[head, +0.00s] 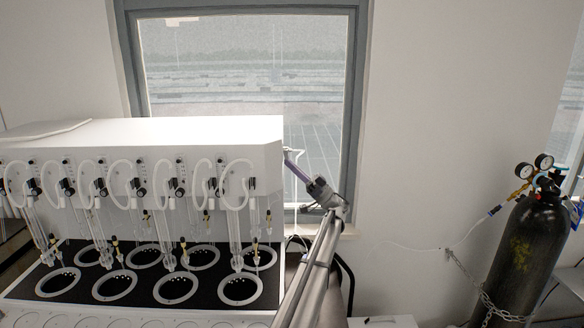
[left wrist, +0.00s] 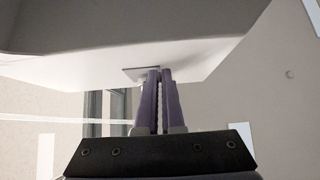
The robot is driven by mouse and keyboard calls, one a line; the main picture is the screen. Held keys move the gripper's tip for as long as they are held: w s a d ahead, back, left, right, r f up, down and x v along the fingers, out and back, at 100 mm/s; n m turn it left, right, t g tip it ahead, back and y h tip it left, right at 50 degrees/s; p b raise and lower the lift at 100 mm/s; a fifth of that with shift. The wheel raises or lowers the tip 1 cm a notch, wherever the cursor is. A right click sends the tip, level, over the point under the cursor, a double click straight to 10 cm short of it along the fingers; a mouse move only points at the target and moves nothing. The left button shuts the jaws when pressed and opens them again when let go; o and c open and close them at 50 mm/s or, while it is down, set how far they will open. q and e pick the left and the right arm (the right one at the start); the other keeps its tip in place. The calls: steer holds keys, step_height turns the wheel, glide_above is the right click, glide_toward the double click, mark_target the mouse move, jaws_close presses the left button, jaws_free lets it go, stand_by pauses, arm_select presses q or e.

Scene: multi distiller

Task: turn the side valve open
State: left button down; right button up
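The white distiller (head: 190,130) fills the left of the head view. My left gripper (head: 290,160) reaches its right side face, with its purple fingers pointing up and left. In the left wrist view the fingers (left wrist: 159,75) stand close together with a narrow gap, their tips at a small plate (left wrist: 134,72) on the distiller's white surface. The side valve is mostly hidden by the fingertips; the fingers look closed around it, but the contact is not clearly visible. A thin white bar (head: 297,150) shows beside the fingertips. My right gripper is not in view.
A black gas cylinder (head: 525,255) with gauges (head: 534,166) stands at the right, held by a chain (head: 465,272). A window (head: 315,95) is behind the distiller. Glassware and ringed openings (head: 240,289) line the distiller's front.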

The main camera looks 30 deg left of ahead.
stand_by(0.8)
arm_select(q)
steer(key=shift+w+d+r+t+h+p, duration=0.3)
steer(key=shift+t+h+p, duration=0.5)
steer(key=shift+p, duration=1.5)
steer(key=shift+w+d+r+t+h+p, duration=0.1)
steer(key=shift+d+r+t+h+p, duration=0.35)
steer(key=shift+h+p, duration=1.25)
steer(key=shift+w+d+r+t+h+p, duration=0.25)
steer(key=shift+t+p, duration=0.5)
steer(key=shift+p, duration=2.2)
steer(key=shift+a, duration=0.1)
steer(key=c, duration=1)
jaws_free()
steer(key=shift+s+h, duration=0.1)
steer(key=shift+h, duration=0.15)
steer(key=shift+c, duration=0.2)
